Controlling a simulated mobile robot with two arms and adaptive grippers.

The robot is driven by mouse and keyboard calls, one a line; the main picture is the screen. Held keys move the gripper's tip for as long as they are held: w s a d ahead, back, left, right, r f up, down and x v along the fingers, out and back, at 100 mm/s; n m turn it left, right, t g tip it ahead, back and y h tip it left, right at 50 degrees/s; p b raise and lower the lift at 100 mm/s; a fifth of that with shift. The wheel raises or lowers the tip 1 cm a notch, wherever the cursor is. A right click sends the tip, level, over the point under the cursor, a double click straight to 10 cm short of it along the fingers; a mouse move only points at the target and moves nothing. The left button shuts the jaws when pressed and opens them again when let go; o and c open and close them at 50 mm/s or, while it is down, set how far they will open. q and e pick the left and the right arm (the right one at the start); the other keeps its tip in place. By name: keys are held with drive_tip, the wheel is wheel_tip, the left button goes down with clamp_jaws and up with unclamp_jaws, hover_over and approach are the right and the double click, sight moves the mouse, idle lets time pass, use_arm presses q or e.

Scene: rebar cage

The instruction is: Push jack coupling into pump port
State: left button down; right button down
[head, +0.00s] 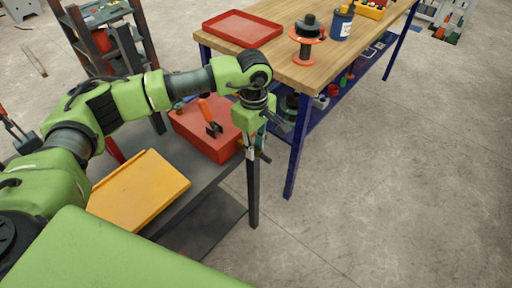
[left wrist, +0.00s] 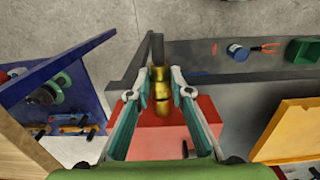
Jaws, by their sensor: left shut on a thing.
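A brass coupling (left wrist: 161,92) shows in the left wrist view, standing between the fingers of my left gripper (left wrist: 162,78). The fingers are shut on its sides. In the head view my left gripper (head: 256,146) points down at the right end of the dark bench, beside the red box (head: 191,132). The coupling is too small and covered to make out there. I cannot tell a pump port in either view. The red box also shows in the left wrist view (left wrist: 205,118), behind the coupling and fingers. My right gripper is not in view.
A wooden-topped table (head: 285,62) with blue legs stands close behind my gripper, bearing a red tray (head: 242,28) and a spool (head: 307,40). The floor at right is clear.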

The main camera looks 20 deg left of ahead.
use_arm(q)
drive_tip(key=shift+a, duration=0.1)
drive_tip(key=c, duration=1.8)
unclamp_jaws()
drive_tip(key=shift+a, duration=0.1)
drive_tip(key=shift+o, duration=0.2)
wheel_tip(320, 180, up, 12)
drive_tip(key=shift+f, duration=0.1)
